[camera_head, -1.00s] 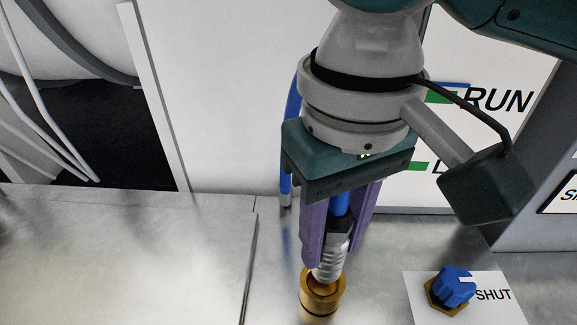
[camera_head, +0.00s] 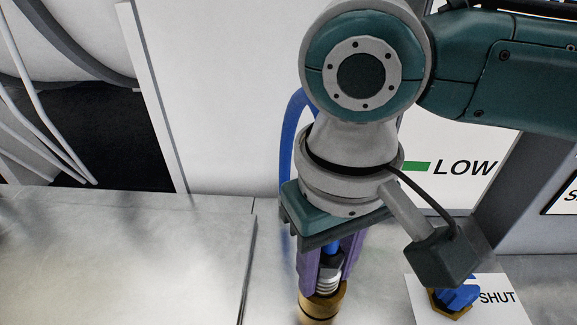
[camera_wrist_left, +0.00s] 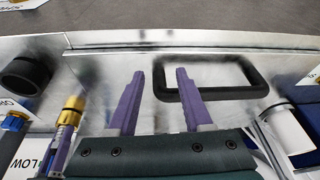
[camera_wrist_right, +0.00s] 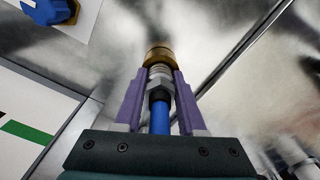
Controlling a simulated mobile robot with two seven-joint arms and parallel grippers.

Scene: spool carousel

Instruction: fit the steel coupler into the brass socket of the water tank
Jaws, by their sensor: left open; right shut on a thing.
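The steel coupler (camera_head: 328,276), on the end of a blue hose (camera_head: 290,135), is held upright in the purple fingers of my right gripper (camera_head: 325,284). The gripper is shut on it. The coupler's lower end meets the mouth of the brass socket (camera_head: 322,308), with the fingertips close to the rim. How deep it sits is hidden. In the right wrist view the coupler (camera_wrist_right: 158,76) lines up with the brass socket (camera_wrist_right: 157,54). My left gripper (camera_wrist_left: 160,74) is open and empty, above the metal worktop, away from the coupler.
A blue knob (camera_head: 458,297) on a brass hex base sits beside a SHUT label, right of the socket. A LOW label (camera_head: 465,168) is on the panel behind. A black rectangular frame (camera_wrist_left: 210,78) lies near my left fingers. The worktop (camera_head: 120,260) at left is clear.

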